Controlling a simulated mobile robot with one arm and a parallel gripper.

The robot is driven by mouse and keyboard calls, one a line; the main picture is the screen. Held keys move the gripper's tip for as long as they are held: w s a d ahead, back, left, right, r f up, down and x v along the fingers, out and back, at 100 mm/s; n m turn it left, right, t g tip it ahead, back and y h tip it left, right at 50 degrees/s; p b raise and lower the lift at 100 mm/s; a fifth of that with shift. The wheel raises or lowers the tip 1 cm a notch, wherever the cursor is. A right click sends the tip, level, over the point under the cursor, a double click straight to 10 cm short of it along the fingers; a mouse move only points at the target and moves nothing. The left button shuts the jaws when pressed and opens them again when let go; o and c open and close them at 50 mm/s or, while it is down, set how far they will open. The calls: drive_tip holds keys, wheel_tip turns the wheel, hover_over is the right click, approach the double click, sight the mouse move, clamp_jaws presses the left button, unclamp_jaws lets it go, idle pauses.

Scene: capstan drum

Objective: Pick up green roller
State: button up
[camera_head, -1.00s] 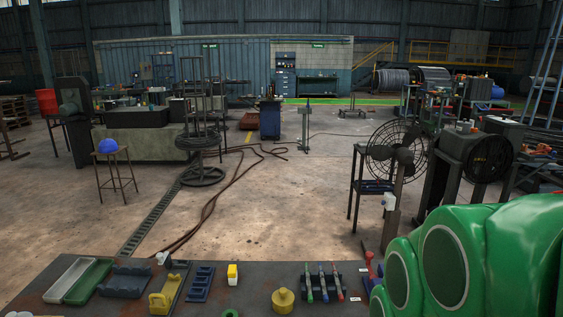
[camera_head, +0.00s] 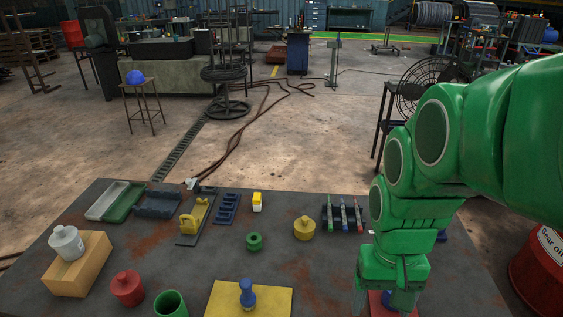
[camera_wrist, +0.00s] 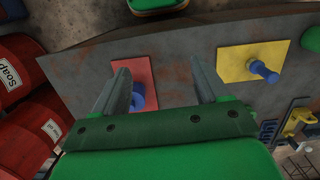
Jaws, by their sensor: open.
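Two green round pieces stand on the dark table. A short green ring-like piece (camera_head: 254,242) is in the middle, and a wider hollow green cylinder (camera_head: 170,304) is at the front left, cut by the frame edge. I cannot tell which is the green roller. A green piece (camera_wrist: 312,41), cut off at the right edge of the wrist view, may be the cylinder. My gripper (camera_wrist: 160,68) is open and empty, pointing down over a red plate (camera_wrist: 127,72) at the table's right side. A blue peg (camera_wrist: 138,98) on that plate shows between the fingers. Both green pieces are apart from it, to its left in the head view.
A yellow plate (camera_head: 270,301) with a blue peg (camera_head: 247,294) lies between my gripper and the cylinder. A yellow knobbed piece (camera_head: 304,229), a red one (camera_head: 127,288) and a wooden block (camera_head: 78,270) stand nearby. A red drum (camera_head: 538,275) is right of the table.

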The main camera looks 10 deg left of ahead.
drive_tip(key=w+a+f, duration=0.1)
drive_tip(key=w+a, duration=0.3)
drive_tip(key=w, duration=0.6)
drive_tip(key=n+t, duration=0.1)
drive_tip(key=t, duration=0.1)
hover_over(254, 239)
wheel_tip(254, 239, down, 16)
drive_tip(key=shift+s+d+f, duration=0.1)
drive_tip(key=shift+s+f, duration=0.1)
drive_tip(key=shift+f, duration=1.05)
drive_tip(key=shift+s+a+f, duration=0.1)
drive_tip(key=shift+s+f, duration=0.1)
drive_tip(key=shift+f, duration=1.05)
drive_tip(key=shift+s+d+f, duration=0.1)
drive_tip(key=shift+s+f, duration=0.1)
drive_tip(key=shift+f, duration=1.05)
drive_tip(key=shift+r, duration=0.1)
drive_tip(key=c, duration=1.1)
drive_tip(key=shift+o, duration=0.2)
